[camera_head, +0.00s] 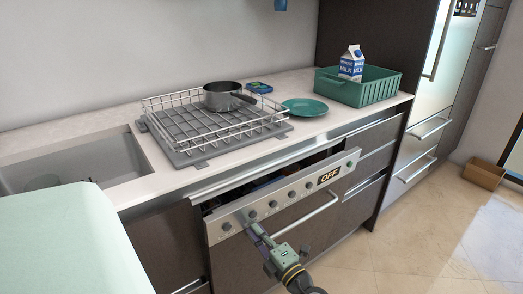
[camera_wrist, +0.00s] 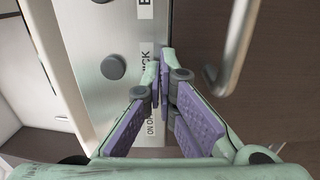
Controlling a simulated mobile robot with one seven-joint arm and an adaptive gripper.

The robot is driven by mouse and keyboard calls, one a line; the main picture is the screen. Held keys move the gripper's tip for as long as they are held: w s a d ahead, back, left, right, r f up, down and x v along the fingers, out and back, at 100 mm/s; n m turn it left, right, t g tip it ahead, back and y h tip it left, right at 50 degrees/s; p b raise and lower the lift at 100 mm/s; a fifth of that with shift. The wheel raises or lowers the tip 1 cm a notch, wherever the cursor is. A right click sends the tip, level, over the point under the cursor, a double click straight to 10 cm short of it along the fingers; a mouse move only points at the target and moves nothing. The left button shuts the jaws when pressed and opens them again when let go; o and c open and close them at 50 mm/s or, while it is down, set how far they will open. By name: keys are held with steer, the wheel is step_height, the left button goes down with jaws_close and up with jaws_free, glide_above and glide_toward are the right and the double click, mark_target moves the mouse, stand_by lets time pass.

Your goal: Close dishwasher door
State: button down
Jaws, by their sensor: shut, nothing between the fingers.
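The dishwasher door (camera_head: 285,215) has a silver control panel with knobs, an OFF display and a bar handle (camera_head: 306,217). It stands partly open, tilted out at the top, with a dark gap behind it under the counter. My gripper (camera_head: 254,230) is shut and empty at the front of the door, left of the handle and just below the knobs. In the wrist view my gripper (camera_wrist: 163,85) has its fingertips together close over the door's control panel (camera_wrist: 105,40). The handle (camera_wrist: 232,50) shows to the right there. I cannot tell whether the fingertips touch the panel.
The counter above holds a wire dish rack (camera_head: 200,135), a pot (camera_head: 222,96), a teal plate (camera_head: 304,107) and a green crate (camera_head: 385,93) with a milk carton (camera_head: 351,65). A sink (camera_head: 75,165) lies left. Floor (camera_head: 440,230) at the right is clear, with a small box (camera_head: 484,174) farther back.

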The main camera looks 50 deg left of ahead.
steer(key=a+r+p, duration=0.1)
steer(key=a+p, duration=0.3)
steer(key=a, duration=0.3)
steer(key=shift+w+r+p, duration=0.35)
steer(key=shift+r+p, duration=0.05)
